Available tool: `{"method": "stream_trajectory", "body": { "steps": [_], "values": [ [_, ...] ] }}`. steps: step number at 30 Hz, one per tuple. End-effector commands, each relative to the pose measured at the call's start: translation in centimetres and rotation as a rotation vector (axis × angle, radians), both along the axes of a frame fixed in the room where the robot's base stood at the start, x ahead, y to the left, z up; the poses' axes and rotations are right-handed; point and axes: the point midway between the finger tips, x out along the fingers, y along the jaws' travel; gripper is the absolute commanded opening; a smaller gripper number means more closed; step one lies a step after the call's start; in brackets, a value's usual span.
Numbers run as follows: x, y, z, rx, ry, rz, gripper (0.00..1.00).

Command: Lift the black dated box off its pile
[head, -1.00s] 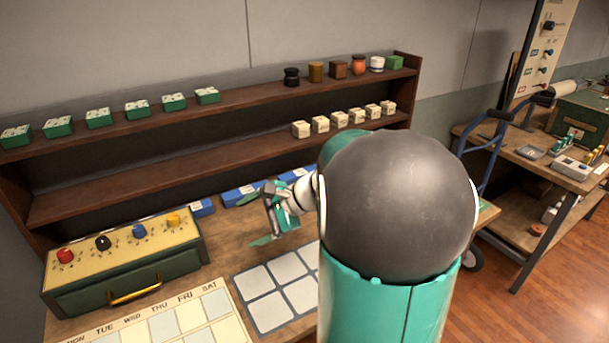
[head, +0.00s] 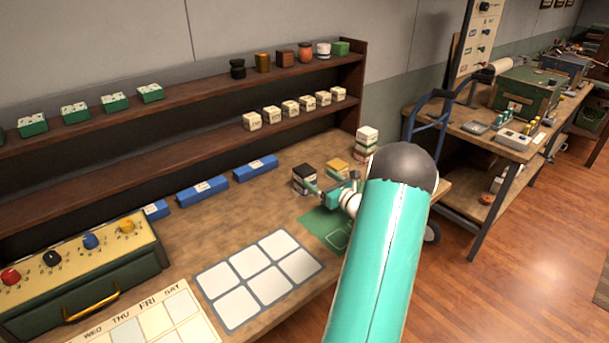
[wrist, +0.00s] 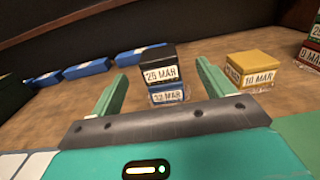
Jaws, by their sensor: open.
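The black dated box (wrist: 160,60), labelled "25 MAR", sits on top of a blue box (wrist: 168,94) labelled "32 MAR". In the head view the black box (head: 304,171) tops its pile at the back right of the bench. My gripper (wrist: 160,80) is open and empty, with its green fingers spread either side of the pile in the wrist view. The pile appears beyond the fingertips, not between them. In the head view my gripper (head: 326,192) is just right of and in front of the pile.
A yellow box (wrist: 255,64) labelled "10 MAR" stands close to the right. A taller pile with a white top (head: 367,134) stands farther right. Blue boxes (head: 203,190) line the bench back. A green mat (head: 322,226) and a pale tile grid (head: 232,308) lie in front.

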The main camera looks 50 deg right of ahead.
Motion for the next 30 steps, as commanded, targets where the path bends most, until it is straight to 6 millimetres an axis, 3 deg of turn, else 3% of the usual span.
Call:
{"method": "stream_trajectory", "body": {
  "steps": [3, 11, 18, 27, 28, 30],
  "values": [
    [2.1, -0.5, 0.0, -0.001, 0.0, 0.002, 0.8],
    [4.3, -0.9, 0.0, -0.002, 0.0, 0.003, 0.8],
    [7.7, -1.5, 0.0, -0.001, -0.001, 0.003, 0.8],
    [8.5, -1.7, 0.0, -0.001, 0.001, 0.002, 0.8],
    [8.5, -1.7, 0.0, -0.001, 0.001, 0.002, 0.78],
    [8.5, -1.7, 0.0, -0.001, 0.001, 0.002, 0.65]
  ]
}}
